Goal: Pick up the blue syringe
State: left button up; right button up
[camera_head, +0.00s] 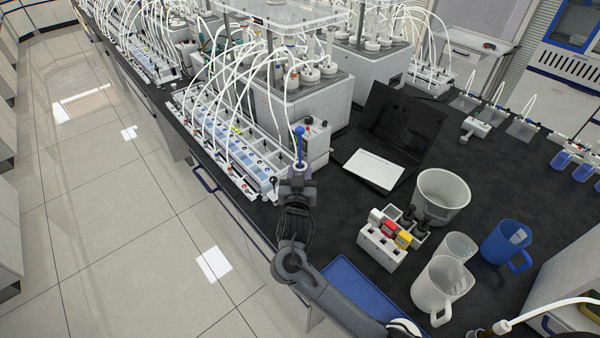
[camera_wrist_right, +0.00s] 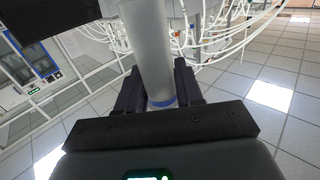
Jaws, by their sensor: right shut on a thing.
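The blue syringe (camera_head: 299,145) stands roughly upright above my right gripper (camera_head: 298,176) in the head view, at the bench's left edge. In the right wrist view my right gripper (camera_wrist_right: 158,88) is shut on the syringe, seen as a pale translucent barrel (camera_wrist_right: 147,45) with a blue ring between the two dark fingers. The barrel's far end runs out of the top of that view. The gripper hides the syringe's lower part in the head view. My left gripper is in neither view.
A tube rack (camera_head: 225,140) with many white hoses lies just left of the gripper. A laptop (camera_head: 390,140) stands to the right.

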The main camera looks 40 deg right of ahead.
aim_at(300, 165)
jog(key=shift+r, duration=0.6)
notch_tip(300, 165, up, 3)
jog(key=shift+f, duration=0.15)
jog(key=s+d+r, duration=0.6)
jog(key=s+d, duration=0.1)
jog(key=s, duration=0.2)
jog(key=shift+d+r+p, duration=0.2)
jog(key=shift+r+p, duration=0.15)
jog(key=shift+p, duration=0.1)
jog(key=shift+r, duration=0.2)
jog(key=shift+r+p, duration=1.3)
jog(key=shift+p, duration=0.65)
